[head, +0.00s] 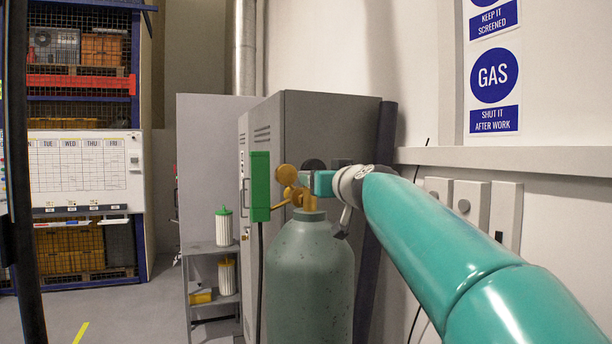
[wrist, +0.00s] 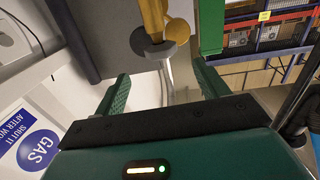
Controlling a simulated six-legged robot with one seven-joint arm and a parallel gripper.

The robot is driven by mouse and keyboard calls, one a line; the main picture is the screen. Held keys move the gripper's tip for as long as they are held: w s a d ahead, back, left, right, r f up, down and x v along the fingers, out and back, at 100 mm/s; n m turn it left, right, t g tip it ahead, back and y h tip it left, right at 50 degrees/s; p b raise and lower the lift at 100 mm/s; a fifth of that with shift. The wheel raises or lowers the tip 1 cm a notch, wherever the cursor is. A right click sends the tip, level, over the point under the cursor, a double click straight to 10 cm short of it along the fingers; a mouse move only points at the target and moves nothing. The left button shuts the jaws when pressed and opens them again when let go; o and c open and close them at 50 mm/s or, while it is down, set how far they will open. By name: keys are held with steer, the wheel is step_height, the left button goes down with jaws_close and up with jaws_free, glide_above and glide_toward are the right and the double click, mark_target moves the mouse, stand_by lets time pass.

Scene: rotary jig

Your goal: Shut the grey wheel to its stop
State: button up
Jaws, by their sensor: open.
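The grey wheel (wrist: 140,43) is a round disc on the brass valve (wrist: 153,15), seen in the wrist view beyond my fingertips. A yellow round part (wrist: 177,30) sits right beside it. In the head view the brass valve (head: 309,201) tops a grey-green gas cylinder (head: 310,265), and a dark disc behind it may be the wheel. My gripper (wrist: 162,85) is open, its two green fingers wide apart with nothing gripped. It also shows in the head view (head: 305,182), close at the valve, partly covering it. The wheel's turn position cannot be told.
A green box (head: 260,187) stands just left of the valve, with a dark cable hanging below. A grey cabinet (head: 330,120) is close behind the cylinder. A small shelf (head: 212,249) with canisters stands left. Wall boxes (head: 470,200) are at the right. Floor at left is clear.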

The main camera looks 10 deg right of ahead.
steer(key=w, duration=0.4)
steer(key=w+a, duration=0.1)
steer(key=w, duration=0.7)
steer(key=shift+w+a, duration=0.3)
steer(key=shift+a, duration=0.1)
steer(key=shift+r, duration=0.1)
steer(key=shift+c, duration=0.4)
steer(key=c, duration=0.9)
